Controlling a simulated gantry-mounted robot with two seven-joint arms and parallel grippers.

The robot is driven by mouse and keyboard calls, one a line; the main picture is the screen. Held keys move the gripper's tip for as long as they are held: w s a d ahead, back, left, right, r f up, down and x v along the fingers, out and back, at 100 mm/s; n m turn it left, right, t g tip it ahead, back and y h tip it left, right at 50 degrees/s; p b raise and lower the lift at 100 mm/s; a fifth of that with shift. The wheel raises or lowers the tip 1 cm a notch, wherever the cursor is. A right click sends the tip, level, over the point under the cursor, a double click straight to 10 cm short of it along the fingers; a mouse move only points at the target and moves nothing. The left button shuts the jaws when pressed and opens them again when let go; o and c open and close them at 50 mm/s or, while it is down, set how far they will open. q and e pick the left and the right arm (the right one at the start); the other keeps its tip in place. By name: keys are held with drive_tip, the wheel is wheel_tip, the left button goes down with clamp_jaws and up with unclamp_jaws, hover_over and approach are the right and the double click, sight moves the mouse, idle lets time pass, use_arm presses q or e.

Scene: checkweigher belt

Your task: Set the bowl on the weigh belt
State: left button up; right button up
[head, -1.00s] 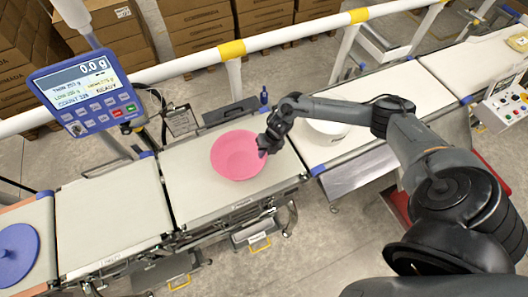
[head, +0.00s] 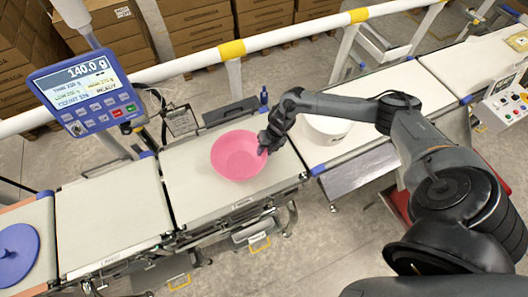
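The pink bowl (head: 236,157) sits upright on the pale weigh belt (head: 190,200), towards its right half. The display (head: 85,95) at the upper left reads 140.0 g. My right gripper (head: 264,148) is at the bowl's right rim, pointing down beside it. Its fingers are dark and small here, so I cannot tell whether they are closed on the rim or apart from it. My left gripper is not in view.
A white round container (head: 325,128) stands on the belt to the right, partly behind my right arm. A blue lidded or disc-shaped thing (head: 16,252) lies at the far left. The belt left of the weigh belt (head: 108,215) is empty. A white guard rail (head: 190,62) runs behind.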

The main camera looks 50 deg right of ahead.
drive_tip(key=v, duration=0.9)
drive_tip(key=s+a+m+t, duration=0.1)
drive_tip(key=a+m+t, duration=0.65)
drive_tip(key=a, duration=1.85)
drive_tip(key=s+d+r+m+g+h, duration=0.1)
drive_tip(key=s+d+m+g, duration=0.2)
drive_tip(key=s+m, duration=0.4)
drive_tip(key=s+d+r+m+g+h, duration=0.1)
drive_tip(key=s+d+r+m+g, duration=0.1)
drive_tip(key=s+m, duration=0.6)
drive_tip(key=d+m+g, duration=0.1)
drive_tip(key=m, duration=0.3)
drive_tip(key=shift+r+h, duration=0.2)
drive_tip(key=shift+h, duration=0.1)
drive_tip(key=shift+s, duration=0.15)
